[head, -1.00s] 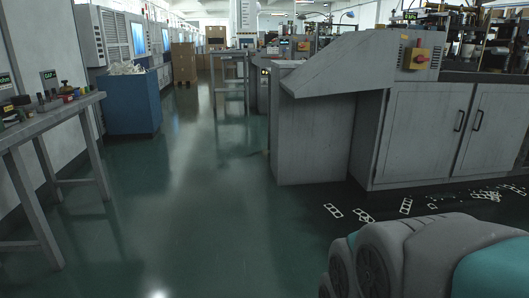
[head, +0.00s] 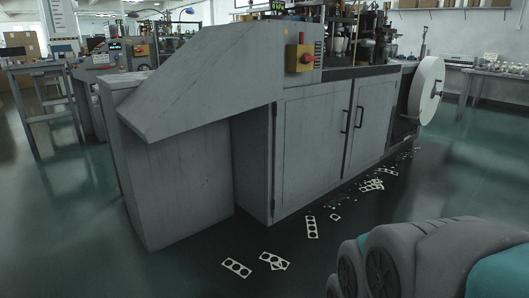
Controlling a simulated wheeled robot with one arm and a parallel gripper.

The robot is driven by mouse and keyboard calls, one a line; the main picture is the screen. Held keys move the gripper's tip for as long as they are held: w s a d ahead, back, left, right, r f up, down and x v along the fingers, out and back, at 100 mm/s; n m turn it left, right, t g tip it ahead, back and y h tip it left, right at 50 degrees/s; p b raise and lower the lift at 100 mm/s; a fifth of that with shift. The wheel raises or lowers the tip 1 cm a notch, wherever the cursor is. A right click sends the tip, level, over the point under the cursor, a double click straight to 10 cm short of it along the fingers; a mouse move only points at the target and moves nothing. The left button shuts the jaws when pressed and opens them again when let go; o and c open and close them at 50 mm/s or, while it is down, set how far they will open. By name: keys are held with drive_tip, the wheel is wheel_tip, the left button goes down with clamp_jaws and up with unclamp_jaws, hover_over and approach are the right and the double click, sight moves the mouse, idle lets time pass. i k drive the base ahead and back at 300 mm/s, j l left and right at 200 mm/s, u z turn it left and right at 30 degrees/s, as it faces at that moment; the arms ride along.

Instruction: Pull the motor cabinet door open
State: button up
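The grey machine's cabinet has two door panels side by side in the head view, a left door (head: 312,147) and a right door (head: 370,122). Both look closed. Each has a dark vertical handle near the seam between them, the left handle (head: 345,121) and the right handle (head: 359,117). I cannot tell which door is the motor cabinet door. My gripper is not in view. Only a rounded grey and teal part of my own body shows at the bottom right, apart from the cabinet.
Punched white scrap strips (head: 237,268) lie on the floor before the cabinet. A sloped grey housing (head: 200,80) juts out at the left. A red switch on a yellow box (head: 299,58) sits above the doors. A white reel (head: 427,90) stands at the right end. Floor at left is open.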

sight(312, 121)
drive_tip(key=i+l+z, duration=0.2)
drive_tip(key=z, duration=0.25)
drive_tip(key=i+z, duration=0.45)
drive_tip(key=i+j+z, duration=0.1)
drive_tip(key=i+z, duration=0.35)
drive_tip(key=i+l+u, duration=0.3)
drive_tip(key=i, duration=0.25)
drive_tip(key=i+l+u, duration=0.6)
drive_tip(key=i+l, duration=0.15)
drive_tip(key=l, duration=0.2)
drive_tip(key=i+l+u, duration=0.15)
drive_tip(key=l, duration=0.2)
drive_tip(key=i+l+u, duration=0.2)
drive_tip(key=l, duration=0.2)
drive_tip(key=i+l+u, duration=0.15)
drive_tip(key=l, duration=0.25)
